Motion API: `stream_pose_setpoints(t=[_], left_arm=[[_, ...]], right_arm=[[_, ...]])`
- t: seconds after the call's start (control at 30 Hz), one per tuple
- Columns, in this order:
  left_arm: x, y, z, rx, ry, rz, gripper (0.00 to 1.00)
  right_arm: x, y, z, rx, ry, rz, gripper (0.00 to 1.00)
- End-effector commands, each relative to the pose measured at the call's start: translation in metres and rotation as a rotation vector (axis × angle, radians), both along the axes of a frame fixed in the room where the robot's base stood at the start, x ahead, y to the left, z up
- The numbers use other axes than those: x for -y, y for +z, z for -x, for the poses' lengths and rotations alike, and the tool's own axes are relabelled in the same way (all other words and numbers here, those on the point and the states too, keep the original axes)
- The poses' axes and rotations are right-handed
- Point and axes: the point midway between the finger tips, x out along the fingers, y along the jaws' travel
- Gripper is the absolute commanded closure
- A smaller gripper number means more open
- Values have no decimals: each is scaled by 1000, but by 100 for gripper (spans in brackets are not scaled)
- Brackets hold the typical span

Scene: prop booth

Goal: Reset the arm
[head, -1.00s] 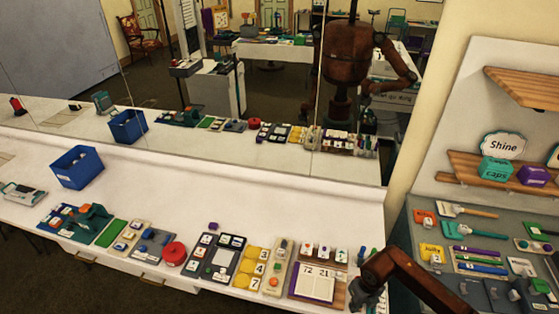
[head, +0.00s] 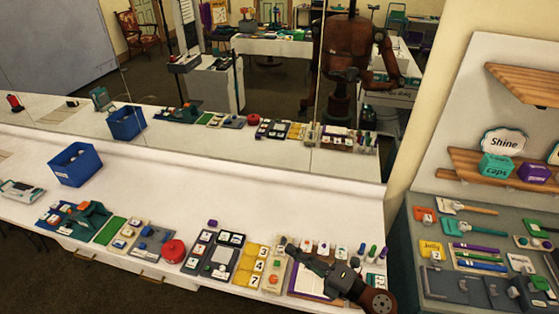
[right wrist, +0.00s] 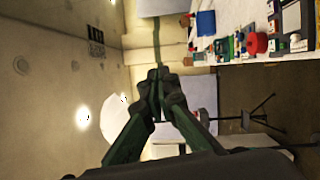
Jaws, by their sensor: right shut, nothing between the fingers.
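My right arm comes in at the bottom right of the head view, its brown joint (head: 378,301) low near the table's front edge. My right gripper (head: 290,248) points up and to the left above the table, in front of the open book (head: 312,284) and part of the cards there. In the right wrist view its dark green fingers meet at the tips (right wrist: 158,80), shut and empty. My left gripper is not in view.
The white table (head: 200,185) holds a blue bin (head: 75,164), a red round container (head: 174,251), a dark card board (head: 197,257) and yellow number tiles (head: 249,263). A grey shelf unit (head: 409,235) stands at right. The table's back strip is clear. A mirror behind reflects the room.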

Motion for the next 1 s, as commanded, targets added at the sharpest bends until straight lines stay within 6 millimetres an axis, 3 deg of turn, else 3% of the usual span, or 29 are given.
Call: stream_pose_setpoints(t=[0.03, 0.1, 0.17, 0.23, 0.37, 0.5, 0.6, 0.7, 0.8, 1.0], left_arm=[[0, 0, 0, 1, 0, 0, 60], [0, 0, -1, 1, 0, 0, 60], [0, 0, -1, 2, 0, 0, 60], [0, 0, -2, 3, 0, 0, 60], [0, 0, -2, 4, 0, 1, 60], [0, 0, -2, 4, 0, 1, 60], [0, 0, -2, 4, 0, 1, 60], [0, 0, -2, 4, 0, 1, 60], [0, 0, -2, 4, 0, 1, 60], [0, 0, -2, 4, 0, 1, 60]], right_arm=[[22, 19, -11, -31, -99, -125, 100], [64, 38, -29, -88, -252, -291, 100], [105, 42, -41, -150, -387, -422, 100], [155, 33, -50, -237, -546, -557, 100], [239, -12, -48, -426, -824, -752, 100], [305, -84, -17, -663, -1094, -897, 100], [332, -140, 20, -851, -1264, -963, 100], [344, -190, 63, -1039, -1404, -999, 100], [344, -225, 101, -1194, -1500, -1009, 100], [333, -267, 164, -1436, -1619, -998, 100]])
